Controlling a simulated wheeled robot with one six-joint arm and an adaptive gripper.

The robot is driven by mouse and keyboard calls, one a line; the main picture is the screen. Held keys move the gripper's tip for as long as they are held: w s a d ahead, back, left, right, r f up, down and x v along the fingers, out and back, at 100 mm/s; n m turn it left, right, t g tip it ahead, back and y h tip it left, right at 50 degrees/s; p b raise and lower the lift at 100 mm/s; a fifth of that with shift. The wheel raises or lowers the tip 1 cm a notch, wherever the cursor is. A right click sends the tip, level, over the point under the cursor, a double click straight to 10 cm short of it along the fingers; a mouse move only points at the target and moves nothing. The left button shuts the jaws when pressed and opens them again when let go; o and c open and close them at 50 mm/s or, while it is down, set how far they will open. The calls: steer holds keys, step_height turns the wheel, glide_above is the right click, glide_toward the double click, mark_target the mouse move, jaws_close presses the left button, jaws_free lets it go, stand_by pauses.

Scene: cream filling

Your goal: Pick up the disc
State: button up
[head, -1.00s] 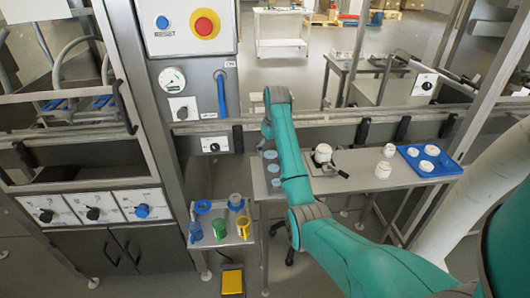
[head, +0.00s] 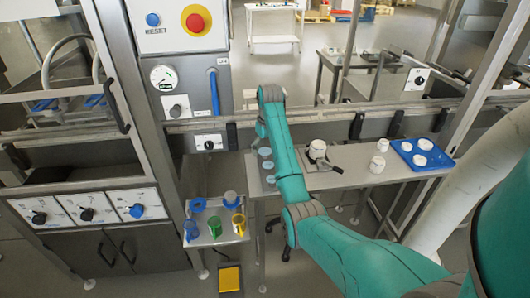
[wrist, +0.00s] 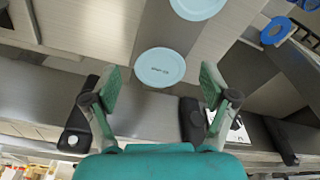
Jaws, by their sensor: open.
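Several pale blue discs lie in a row at the left end of the grey table, such as the far disc (head: 264,152), the middle disc (head: 267,166) and the near disc (head: 271,180) in the head view. A second disc (wrist: 197,9) is cut off by the top edge. Nothing is between the fingers. My arm hides most of the gripper in the head view.
On the table stand a white jar in a holder (head: 317,149), loose white jars (head: 377,164) and a blue tray (head: 437,162) with white items. A side stand (head: 222,238) holds blue, green and yellow cups. A rail (head: 340,110) runs behind the table.

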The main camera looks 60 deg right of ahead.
steer(key=c, duration=0.8)
steer(key=shift+o, duration=0.2)
steer(key=shift+r, duration=0.1)
